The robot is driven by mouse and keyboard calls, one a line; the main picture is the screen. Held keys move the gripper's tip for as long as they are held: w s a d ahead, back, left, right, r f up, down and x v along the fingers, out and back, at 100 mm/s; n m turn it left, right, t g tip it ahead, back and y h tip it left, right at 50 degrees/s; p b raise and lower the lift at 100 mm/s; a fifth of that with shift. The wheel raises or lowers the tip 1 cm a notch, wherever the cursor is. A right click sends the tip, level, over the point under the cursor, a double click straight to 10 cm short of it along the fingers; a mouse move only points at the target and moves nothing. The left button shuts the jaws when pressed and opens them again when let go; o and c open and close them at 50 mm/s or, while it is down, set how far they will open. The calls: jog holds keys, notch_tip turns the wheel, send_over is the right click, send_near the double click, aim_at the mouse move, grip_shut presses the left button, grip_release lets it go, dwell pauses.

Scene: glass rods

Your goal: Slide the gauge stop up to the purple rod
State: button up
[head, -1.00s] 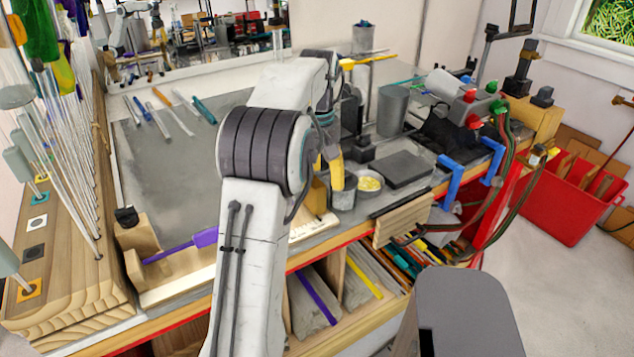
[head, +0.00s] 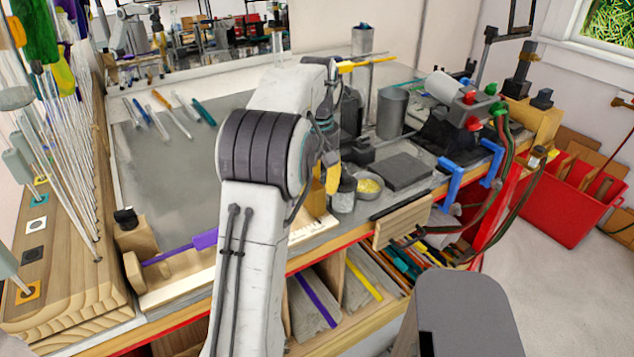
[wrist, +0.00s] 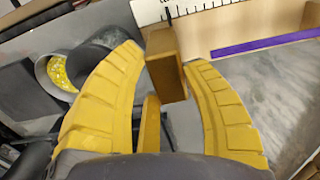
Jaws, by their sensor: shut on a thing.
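The gauge stop (wrist: 165,65) is a small brown wooden block, seen in the wrist view between the two yellow fingers of my gripper (wrist: 168,62). The gripper is shut on it. The purple rod (wrist: 265,42) lies along the wooden gauge near the white ruler scale (wrist: 205,8). A gap shows between the stop and the near end of the rod. In the head view the purple rod (head: 206,239) lies at the bench front, left of my arm. My arm hides its right part there, and my gripper (head: 332,180) is partly hidden too.
A grey cup (head: 344,196) and a dish of yellow bits (head: 368,185) stand just right of my gripper. A dark flat block (head: 403,172) is farther right. Several loose rods (head: 172,118) lie at the back left of the bench. The grey bench top between is clear.

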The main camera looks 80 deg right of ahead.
jog(key=c, duration=0.4)
jog(key=shift+o, duration=0.2)
jog(key=w+a+b, duration=0.1)
jog(key=w+a, duration=0.1)
jog(key=w, duration=0.1)
jog(key=shift+w+a, duration=0.1)
jog(key=shift+a, duration=0.25)
jog(key=o, duration=1.3)
jog(key=shift+c, duration=0.2)
jog(key=shift+o, duration=0.2)
jog(key=shift+r, duration=0.1)
notch_tip(320, 180, up, 12)
jog(key=shift+f, duration=0.2)
